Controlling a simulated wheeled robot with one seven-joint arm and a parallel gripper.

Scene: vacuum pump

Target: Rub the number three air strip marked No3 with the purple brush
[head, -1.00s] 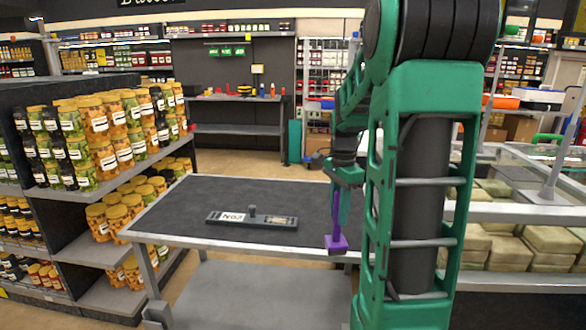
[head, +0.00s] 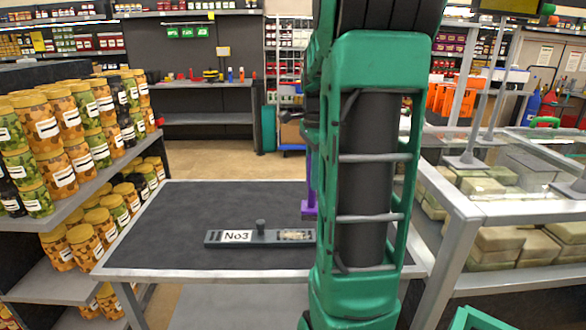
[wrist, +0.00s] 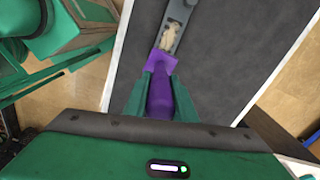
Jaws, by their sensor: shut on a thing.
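The No3 air strip (head: 262,237) is a flat grey bar with a white "No3" label, a small upright knob and a tan patch near its right end. It lies on the dark table top (head: 190,205). The purple brush (head: 309,200) shows beside my arm in the head view, above the table near the strip's right end. In the wrist view my gripper (wrist: 160,90) is shut on the purple brush (wrist: 161,72), whose wide head appears next to the strip's tan patch (wrist: 171,38). I cannot tell whether they touch. My arm hides the gripper in the head view.
A shelf of labelled jars (head: 60,150) stands at the left of the table. A glass-topped case with pale blocks (head: 490,245) stands at the right. A back workbench (head: 210,118) holds small coloured items. The table left of the strip is clear.

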